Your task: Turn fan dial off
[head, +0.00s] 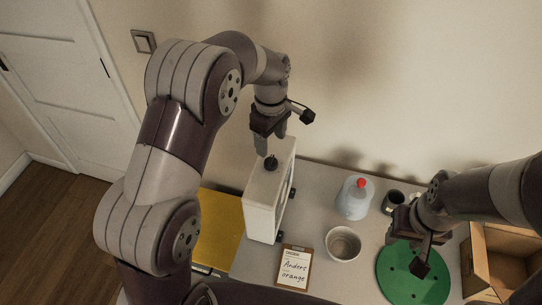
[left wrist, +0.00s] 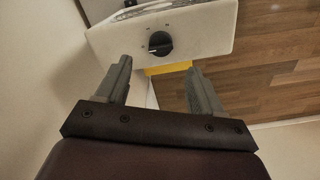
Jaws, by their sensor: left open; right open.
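The fan is a white upright box (head: 263,200) standing on the grey table. Its black round dial (head: 271,163) is on the top face. In the left wrist view the dial (left wrist: 158,44) sits near the middle of the white top, with small marks around it. My left gripper (head: 270,148) is open and empty, just above the fan's top. In the left wrist view its two fingers (left wrist: 160,80) point toward the dial, one on each side of it and apart from it. My right gripper (head: 412,250) hangs over the green disc; its fingers are mostly hidden by its wrist.
A clipboard with writing (head: 293,267), a white bowl (head: 342,244), a bottle with a red cap (head: 354,199) and a dark mug (head: 394,201) stand right of the fan. A green disc (head: 400,285) and cardboard box (head: 497,265) lie further right. A yellow item (head: 220,225) lies left.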

